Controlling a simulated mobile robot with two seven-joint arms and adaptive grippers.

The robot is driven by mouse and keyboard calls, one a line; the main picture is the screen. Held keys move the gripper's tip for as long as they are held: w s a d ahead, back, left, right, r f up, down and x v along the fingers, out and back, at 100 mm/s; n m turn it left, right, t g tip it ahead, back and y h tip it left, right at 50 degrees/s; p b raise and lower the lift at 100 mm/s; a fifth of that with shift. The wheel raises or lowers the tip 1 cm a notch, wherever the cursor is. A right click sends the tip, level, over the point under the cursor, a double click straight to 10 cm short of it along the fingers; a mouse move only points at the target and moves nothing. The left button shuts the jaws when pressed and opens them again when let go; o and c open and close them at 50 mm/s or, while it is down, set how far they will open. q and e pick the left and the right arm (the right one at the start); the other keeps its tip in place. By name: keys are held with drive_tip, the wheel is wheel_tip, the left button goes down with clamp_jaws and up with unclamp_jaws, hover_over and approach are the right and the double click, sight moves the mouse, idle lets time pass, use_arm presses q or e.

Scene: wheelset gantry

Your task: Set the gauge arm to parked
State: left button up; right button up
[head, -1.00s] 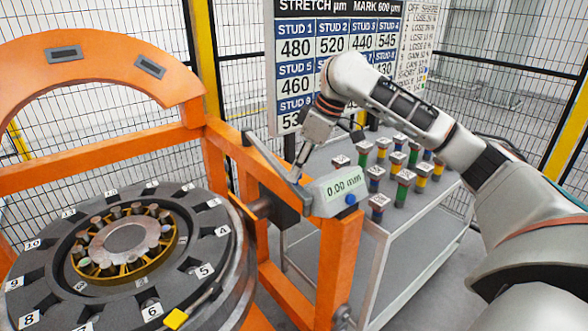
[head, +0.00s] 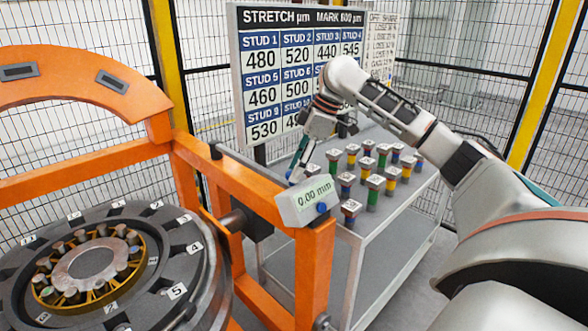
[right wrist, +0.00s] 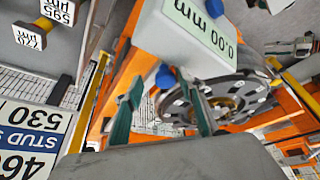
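The gauge (head: 307,202), a pale box reading 0.00 mm with a blue knob (head: 321,208), sits at the orange frame's near corner. A grey bar (head: 250,167), which looks like the gauge arm, runs back from it along the orange beam. My right gripper (head: 294,172) points down just behind the gauge box. In the right wrist view its two green fingers (right wrist: 160,80) are apart, with a blue knob (right wrist: 165,77) showing between or just beyond their tips. I cannot tell whether they touch it. My left gripper is not in view.
The orange gantry (head: 265,205) stands around the dark numbered wheel (head: 186,240) at left. A grey trolley (head: 385,235) with several coloured stud blocks stands close behind the gauge and below my right arm. A stretch board (head: 262,110) and mesh fence stand behind.

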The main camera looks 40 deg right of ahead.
drive_tip(key=shift+a, duration=0.15)
drive_tip(key=shift+r, duration=0.2)
drive_tip(key=v, duration=1.1)
drive_tip(key=shift+s+d+r, duration=0.25)
drive_tip(key=shift+f, duration=0.1)
